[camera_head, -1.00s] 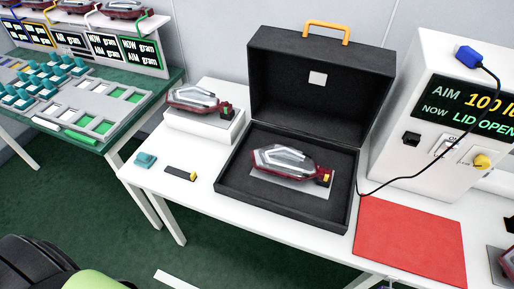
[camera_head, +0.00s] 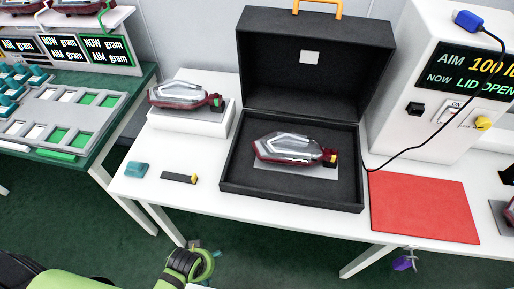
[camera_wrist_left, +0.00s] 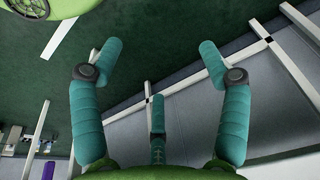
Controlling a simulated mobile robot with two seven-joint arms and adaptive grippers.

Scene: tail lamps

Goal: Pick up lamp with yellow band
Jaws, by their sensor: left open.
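The lamp with the yellow band (camera_head: 290,148) lies on a pale plate inside the open black case (camera_head: 232,188). It has a clear and dark red body, and the yellow band is at its right end. My left gripper (camera_head: 197,250) is low in front of the white table, below its front edge and well apart from the lamp. In the left wrist view its teal fingers (camera_wrist_left: 160,62) are spread, with nothing between them. The head view shows that gripper small, with its fingers mostly hidden. My right gripper is not in view.
Another lamp (camera_head: 183,93), with a green band, lies on a white block. A teal piece (camera_head: 138,169) and a dark strip (camera_head: 180,178) lie on the white table (camera_head: 205,203). A red mat (camera_head: 422,208) and a white machine (camera_head: 412,110) with a cable stand right.

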